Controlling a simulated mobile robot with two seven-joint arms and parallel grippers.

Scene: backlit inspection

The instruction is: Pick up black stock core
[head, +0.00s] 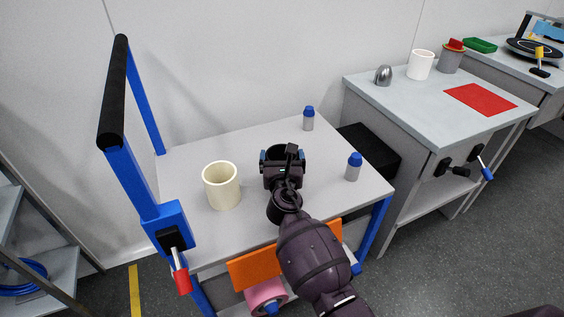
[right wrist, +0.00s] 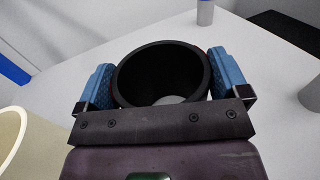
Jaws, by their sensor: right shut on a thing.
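The black stock core (head: 277,152) is a short, thick-walled black tube above or on the grey table near its middle. My right gripper (head: 283,157) is shut on it, with the blue finger pads on opposite outer sides. In the right wrist view the core (right wrist: 160,66) fills the space between the pads of the gripper (right wrist: 161,84), its open bore facing up, and a pale patch of table shows through it. I cannot tell whether its underside touches the table. My left gripper is not in view.
A cream cup-like cylinder (head: 221,187) stands left of the core. Blue-capped grey bottles (head: 308,119) (head: 353,167) stand behind and right of it. A blue frame with a black bar (head: 113,92) rises at the table's left edge. The table's back left (head: 195,150) is clear.

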